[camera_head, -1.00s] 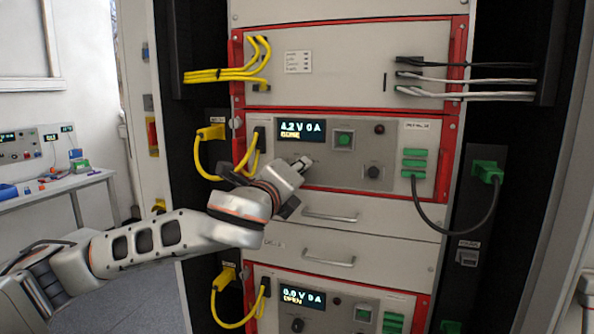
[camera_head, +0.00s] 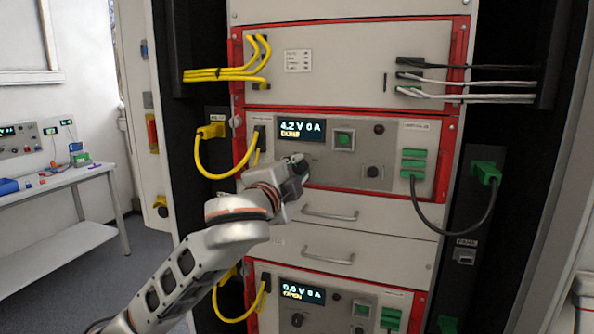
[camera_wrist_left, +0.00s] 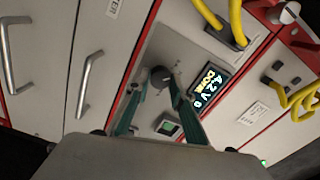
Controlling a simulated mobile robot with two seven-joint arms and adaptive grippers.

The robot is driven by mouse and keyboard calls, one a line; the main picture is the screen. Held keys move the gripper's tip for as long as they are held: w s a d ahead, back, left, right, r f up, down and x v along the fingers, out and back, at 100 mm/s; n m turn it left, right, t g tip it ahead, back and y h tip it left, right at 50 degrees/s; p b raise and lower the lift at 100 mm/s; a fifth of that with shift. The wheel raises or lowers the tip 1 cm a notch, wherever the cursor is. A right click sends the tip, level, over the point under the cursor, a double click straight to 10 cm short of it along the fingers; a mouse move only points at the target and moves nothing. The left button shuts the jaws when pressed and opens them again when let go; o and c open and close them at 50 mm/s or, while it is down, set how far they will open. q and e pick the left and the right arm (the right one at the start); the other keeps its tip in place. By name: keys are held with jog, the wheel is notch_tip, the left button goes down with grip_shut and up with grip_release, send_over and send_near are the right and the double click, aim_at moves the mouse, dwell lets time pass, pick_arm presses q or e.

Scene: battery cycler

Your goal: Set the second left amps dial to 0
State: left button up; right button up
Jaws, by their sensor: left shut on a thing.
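The unit in the middle of the rack (camera_head: 400,190) has a lit display (camera_head: 302,130) reading 4.2 V 0 A, with a yellow word below that looks like DONE. My left gripper (camera_head: 300,163) is at this panel, just below the display. In the left wrist view its two fingers (camera_wrist_left: 159,84) are shut on a dark round dial (camera_wrist_left: 160,77), one on each side. The display (camera_wrist_left: 212,80) is beside them there. In the head view the gripper hides this dial. My right gripper is not in view.
A green button (camera_head: 343,140) and a dark red light (camera_head: 379,129) are on the panel. Yellow cables (camera_head: 205,165) hang left of it, a dark cable (camera_head: 425,215) right. Drawers with handles (camera_head: 330,215) lie below. A lower unit's display (camera_head: 300,290) reads 0.0 V 0 A, OPEN.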

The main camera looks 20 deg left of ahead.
pick_arm(q)
jog(key=shift+n, duration=1.3)
jog(key=o, duration=1.1)
jog(key=shift+s, duration=0.15)
jog(key=s, duration=1.1)
jog(key=shift+s+a, duration=0.2)
jog(key=shift+s, duration=0.15)
